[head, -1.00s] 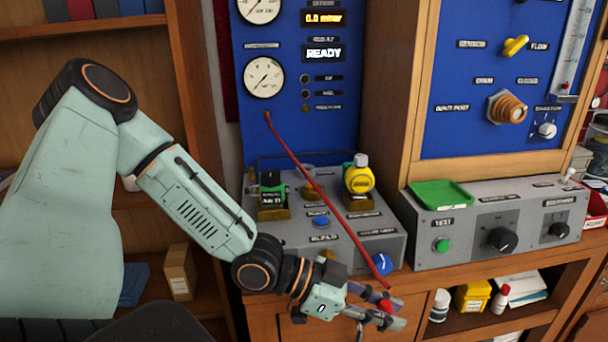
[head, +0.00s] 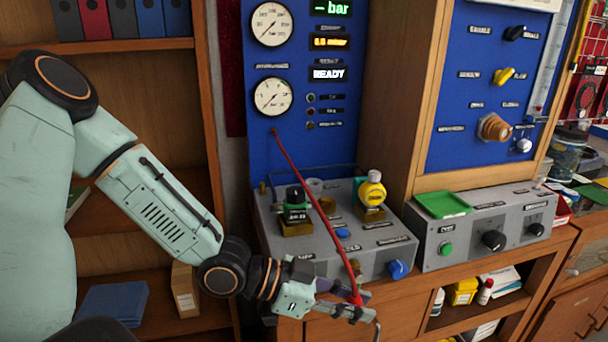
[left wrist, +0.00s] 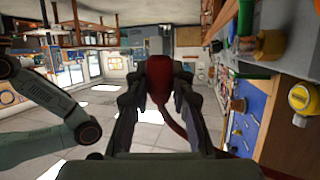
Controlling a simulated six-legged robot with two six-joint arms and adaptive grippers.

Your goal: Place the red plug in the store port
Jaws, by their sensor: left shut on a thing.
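The red plug (head: 356,298) is between the fingers of my left gripper (head: 352,308), which is shut on it. In the left wrist view, the plug (left wrist: 158,76) stands between the two dark fingers. A red hose (head: 310,190) runs from the blue panel down to the plug. The gripper is in front of the grey bench box (head: 375,265), below its top and left of its blue knob. The box top carries several fittings and small labels. I cannot read which one is the store port. My right gripper is not in view.
A second grey box with a green tray (head: 442,204) stands to the right.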

